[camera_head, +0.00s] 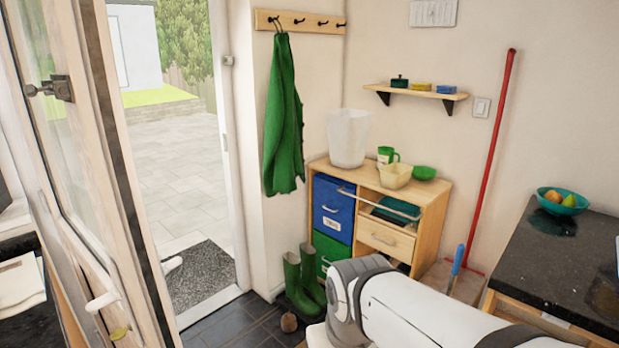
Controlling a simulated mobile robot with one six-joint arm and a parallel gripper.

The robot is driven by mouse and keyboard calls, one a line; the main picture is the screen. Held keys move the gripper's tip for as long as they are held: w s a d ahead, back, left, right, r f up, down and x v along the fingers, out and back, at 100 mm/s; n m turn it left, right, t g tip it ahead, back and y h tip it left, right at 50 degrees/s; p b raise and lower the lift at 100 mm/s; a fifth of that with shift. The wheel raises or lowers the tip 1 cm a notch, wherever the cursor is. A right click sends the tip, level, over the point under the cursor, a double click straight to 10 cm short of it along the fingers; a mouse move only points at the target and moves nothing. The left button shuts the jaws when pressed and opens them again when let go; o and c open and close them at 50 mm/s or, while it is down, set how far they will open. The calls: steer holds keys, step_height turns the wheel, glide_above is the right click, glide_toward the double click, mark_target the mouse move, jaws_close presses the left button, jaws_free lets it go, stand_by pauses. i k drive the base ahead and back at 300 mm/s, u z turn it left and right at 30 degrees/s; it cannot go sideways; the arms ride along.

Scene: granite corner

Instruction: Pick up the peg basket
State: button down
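A small cream basket (396,176) stands on top of the wooden cabinet (436,205) by the back wall. It looks like the peg basket, but its contents are too small to make out. A green cup (387,155) is right behind it on the left, and a green bowl (424,172) is on its right. My white arm reaches in from the lower right, in front of the cabinet's lower part. My gripper is not in view.
A tall white bin (348,138) stands on the cabinet's left. A rail (372,203) crosses the cabinet front. Green boots (303,280) stand on the floor. A red-handled broom (489,160) leans on the wall. A dark counter (560,260) is at right, an open door (80,180) at left.

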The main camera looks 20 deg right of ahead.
mark_target(395, 176)
steer(key=z, duration=0.05)
steer(key=i, duration=2)
steer(key=z, duration=1.1)
steer(key=i, duration=1.05)
steer(key=z, duration=0.45)
